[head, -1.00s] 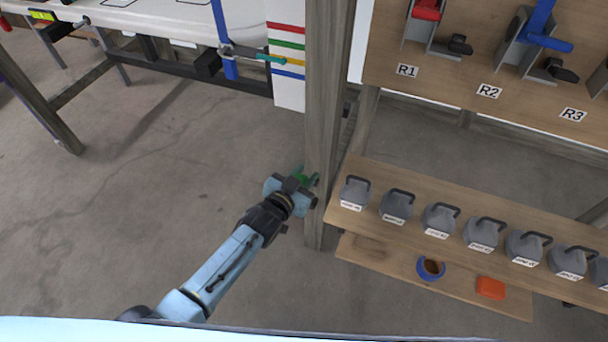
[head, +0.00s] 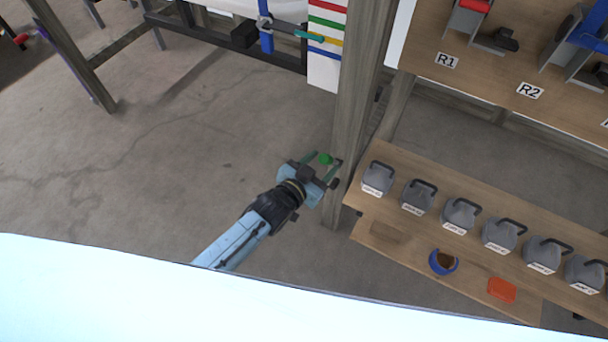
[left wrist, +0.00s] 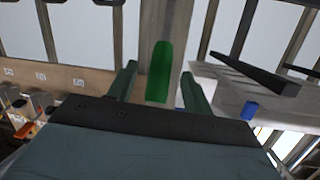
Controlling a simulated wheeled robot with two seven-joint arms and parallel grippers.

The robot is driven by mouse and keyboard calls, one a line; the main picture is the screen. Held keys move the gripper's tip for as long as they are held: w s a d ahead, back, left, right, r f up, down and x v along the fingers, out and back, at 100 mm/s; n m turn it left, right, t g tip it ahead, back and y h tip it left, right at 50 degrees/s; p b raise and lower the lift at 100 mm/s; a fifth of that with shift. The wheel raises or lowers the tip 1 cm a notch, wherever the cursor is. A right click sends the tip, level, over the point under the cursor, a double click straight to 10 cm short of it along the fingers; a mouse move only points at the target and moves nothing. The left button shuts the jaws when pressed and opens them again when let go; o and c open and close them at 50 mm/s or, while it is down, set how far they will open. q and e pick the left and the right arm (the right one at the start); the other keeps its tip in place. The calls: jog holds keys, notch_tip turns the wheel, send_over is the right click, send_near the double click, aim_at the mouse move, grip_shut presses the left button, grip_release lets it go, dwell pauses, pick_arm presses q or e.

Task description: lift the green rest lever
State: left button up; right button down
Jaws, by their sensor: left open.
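The green rest lever (head: 326,159) shows as a small green knob beside the wooden post (head: 351,125) in the head view. In the left wrist view the lever's green handle (left wrist: 160,72) stands upright between the two fingers. My left gripper (head: 324,162) is open, with one finger on each side of the lever. In the left wrist view its fingertips (left wrist: 157,75) show gaps to the handle on both sides, so they look apart from it. The lever's mount on the post is mostly hidden. My right gripper is not in view.
A bench (head: 470,75) with labels R1 and R2 stands behind. The floor left of the post is clear.

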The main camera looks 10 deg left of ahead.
pick_arm(q)
jog(key=p+v, duration=0.1)
jog(key=v, duration=0.8)
jog(key=shift+p, duration=0.35)
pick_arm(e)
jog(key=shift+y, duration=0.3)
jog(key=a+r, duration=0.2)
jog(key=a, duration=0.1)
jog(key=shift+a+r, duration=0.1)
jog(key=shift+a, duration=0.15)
pick_arm(q)
jog(key=shift+c, duration=0.2)
